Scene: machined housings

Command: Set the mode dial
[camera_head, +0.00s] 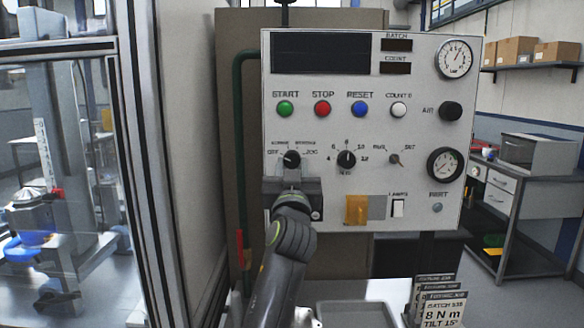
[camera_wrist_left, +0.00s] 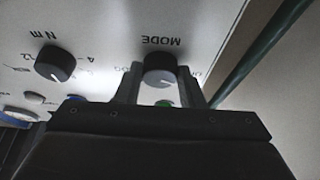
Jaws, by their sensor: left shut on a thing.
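The mode dial (camera_head: 291,158) is a black round knob at the lower left of a light grey control panel (camera_head: 330,212). Small position labels surround it, with OFF at its left and JOG at its right. My left gripper (camera_head: 291,172) reaches it from below. In the left wrist view the two fingers of the left gripper (camera_wrist_left: 160,90) are shut on either side of the mode dial (camera_wrist_left: 160,68), with the word MODE upside down above it. The dial's exact pointer setting is hard to read. My right gripper is not in view.
A torque dial (camera_head: 346,159) is close at the right. Green (camera_head: 285,108), red (camera_head: 322,107) and blue (camera_head: 360,108) buttons are above. A green pipe (camera_head: 241,150) runs left of the panel. A grey tray (camera_head: 352,315) and printed cards (camera_head: 440,308) are below.

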